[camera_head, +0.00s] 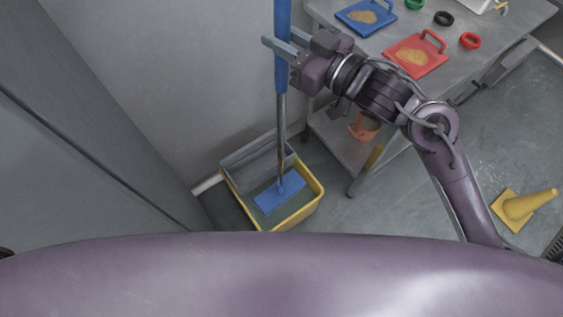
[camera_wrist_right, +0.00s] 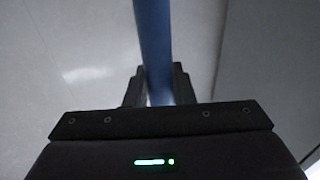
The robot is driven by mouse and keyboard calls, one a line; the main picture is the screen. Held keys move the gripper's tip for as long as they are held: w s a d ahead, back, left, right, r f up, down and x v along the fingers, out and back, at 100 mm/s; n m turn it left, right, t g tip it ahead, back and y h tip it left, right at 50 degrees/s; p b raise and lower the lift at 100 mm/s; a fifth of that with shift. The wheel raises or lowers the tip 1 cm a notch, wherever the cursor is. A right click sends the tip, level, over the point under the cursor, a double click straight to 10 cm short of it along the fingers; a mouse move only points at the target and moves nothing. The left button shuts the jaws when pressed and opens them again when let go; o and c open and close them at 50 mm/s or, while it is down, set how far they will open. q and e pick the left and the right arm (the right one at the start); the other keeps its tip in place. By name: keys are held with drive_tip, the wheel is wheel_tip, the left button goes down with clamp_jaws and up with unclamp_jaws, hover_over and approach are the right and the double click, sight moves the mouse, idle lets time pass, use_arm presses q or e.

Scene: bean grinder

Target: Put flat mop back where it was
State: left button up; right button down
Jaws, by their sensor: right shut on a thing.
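The flat mop (camera_head: 282,110) stands nearly upright, with a blue upper handle, a metal lower pole and a flat blue head. Its head (camera_head: 279,193) is within the outline of a yellow bucket (camera_head: 311,205) with a grey part at its back; I cannot tell whether it touches the bottom. My right gripper (camera_head: 281,50) is shut on the mop's blue handle. In the right wrist view the blue handle (camera_wrist_right: 152,45) runs between the fingers (camera_wrist_right: 159,88). My left gripper is not in view.
A grey metal table (camera_head: 385,45) stands right of the mop, holding a blue tray (camera_head: 352,17), a red tray (camera_head: 404,68) and several coloured rings. An orange container (camera_head: 361,130) is on its lower shelf. A yellow cone (camera_head: 530,204) lies on the floor at right. A wall is close behind the bucket.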

sight(285, 115)
drive_tip(key=shift+m+t+h, duration=0.3)
drive_tip(key=shift+m+h, duration=0.1)
wheel_tip(285, 115, down, 21)
drive_tip(key=shift+d, duration=0.1)
drive_tip(key=shift+f, duration=0.15)
drive_tip(key=c, duration=1.2)
unclamp_jaws()
drive_tip(key=shift+f, duration=0.1)
drive_tip(key=shift+c, duration=0.2)
